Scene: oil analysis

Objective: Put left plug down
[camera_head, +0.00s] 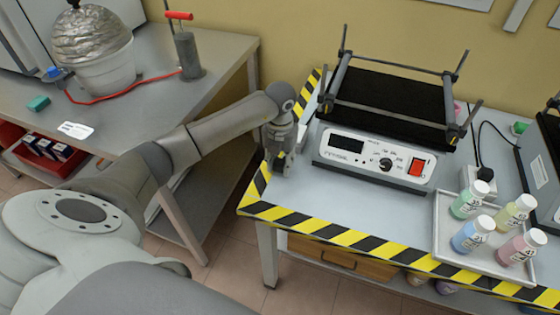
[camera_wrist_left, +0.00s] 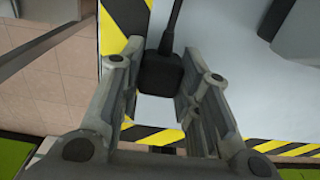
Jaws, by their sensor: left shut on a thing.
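My left gripper (camera_head: 280,160) is over the left edge of the striped table, beside the shaker device. In the left wrist view its fingers (camera_wrist_left: 162,84) stand on both sides of a black plug (camera_wrist_left: 160,72), with a cable running up and away from it. The gripper is shut on this plug. In the head view the plug is mostly hidden by the gripper. I cannot tell whether the plug touches the table. Another black plug (camera_head: 485,174) sits at a white socket block (camera_head: 472,184) right of the shaker. My right gripper is not in view.
The shaker device (camera_head: 345,160) stands right of my gripper. A tray (camera_head: 447,240) with several coloured bottles is at the right. Yellow-black tape (camera_head: 330,238) borders the table. A grey table (camera_head: 150,95) stands left across a gap. The tabletop before the shaker is clear.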

